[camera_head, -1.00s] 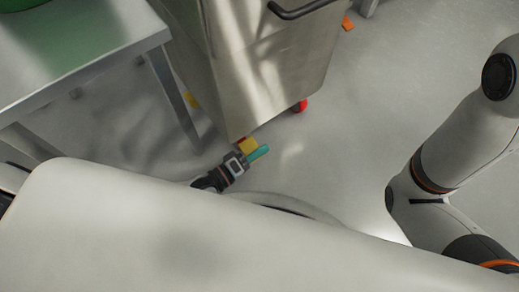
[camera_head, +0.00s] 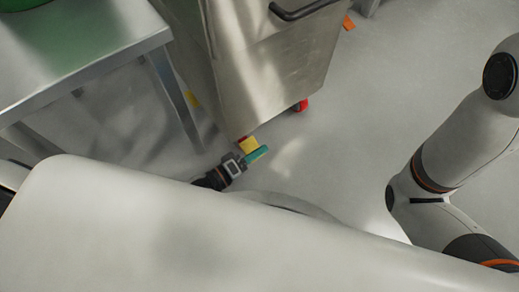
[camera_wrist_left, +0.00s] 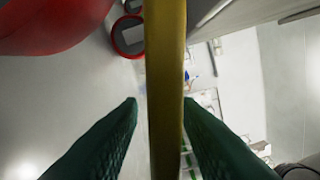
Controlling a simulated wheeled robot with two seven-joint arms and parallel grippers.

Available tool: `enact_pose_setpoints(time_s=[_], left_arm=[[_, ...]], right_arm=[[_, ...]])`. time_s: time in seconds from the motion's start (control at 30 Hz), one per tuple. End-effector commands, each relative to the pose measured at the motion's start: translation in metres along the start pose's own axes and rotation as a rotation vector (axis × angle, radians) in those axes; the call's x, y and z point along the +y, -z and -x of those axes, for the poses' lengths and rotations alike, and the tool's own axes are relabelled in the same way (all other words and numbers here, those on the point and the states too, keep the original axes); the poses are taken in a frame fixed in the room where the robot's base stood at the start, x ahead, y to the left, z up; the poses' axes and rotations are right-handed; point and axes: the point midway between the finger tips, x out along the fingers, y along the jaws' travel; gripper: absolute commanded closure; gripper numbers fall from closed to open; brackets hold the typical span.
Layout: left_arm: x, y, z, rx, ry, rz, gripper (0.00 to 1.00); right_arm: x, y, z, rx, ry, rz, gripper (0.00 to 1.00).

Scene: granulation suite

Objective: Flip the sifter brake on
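The sifter is a stainless steel cabinet (camera_head: 270,75) on casters in the head view. A yellow brake pedal (camera_head: 249,144) shows at its lower near corner. My left gripper (camera_head: 258,154), with green fingers, is low by the floor right beside the pedal. In the left wrist view the yellow bar (camera_wrist_left: 166,90) runs upright between the two parted green fingers (camera_wrist_left: 160,105). A gap shows on its left side; whether the right finger touches it I cannot tell. My right arm shows at the right of the head view, its gripper out of frame.
A steel table (camera_head: 80,60) stands at the left, its leg near the sifter. A red caster (camera_head: 300,105) sits under the sifter's right side. A red rounded part (camera_wrist_left: 50,22) and a red-rimmed wheel (camera_wrist_left: 128,37) are close in the wrist view.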

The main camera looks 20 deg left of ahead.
Motion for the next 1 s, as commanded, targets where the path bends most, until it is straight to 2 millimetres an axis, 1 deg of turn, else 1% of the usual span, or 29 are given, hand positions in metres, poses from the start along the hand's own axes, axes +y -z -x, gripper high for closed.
enact_pose_setpoints(time_s=[0.03, 0.2, 0.4, 0.5, 0.6, 0.7, 1.0], left_arm=[[-0.003, -0.001, 0.009, 0.002, -0.004, -0.001, 0.69], [-0.005, -0.002, 0.045, 0.003, -0.006, -0.001, 0.69], [-0.003, -0.001, 0.085, 0.002, -0.005, -0.001, 0.69], [-0.002, -0.001, 0.099, 0.001, -0.004, 0.0, 0.69], [-0.001, -0.001, 0.107, 0.0, -0.002, -0.001, 0.69], [0.0, 0.0, 0.111, 0.001, -0.002, -0.001, 0.69], [0.0, 0.0, 0.111, 0.001, -0.001, -0.001, 0.69]], right_arm=[[-0.002, 0.003, -0.008, 0.0, 0.0, 0.0, 0.68], [-0.006, 0.009, -0.027, 0.0, 0.0, 0.0, 0.68], [-0.009, 0.015, -0.042, 0.0, 0.0, 0.0, 0.68], [-0.009, 0.016, -0.046, -0.001, 0.0, 0.0, 0.68], [-0.01, 0.016, -0.048, -0.001, 0.0, 0.0, 0.68], [-0.01, 0.017, -0.049, -0.001, 0.0, 0.0, 0.68], [-0.01, 0.016, -0.048, -0.001, 0.0, 0.0, 0.68]])
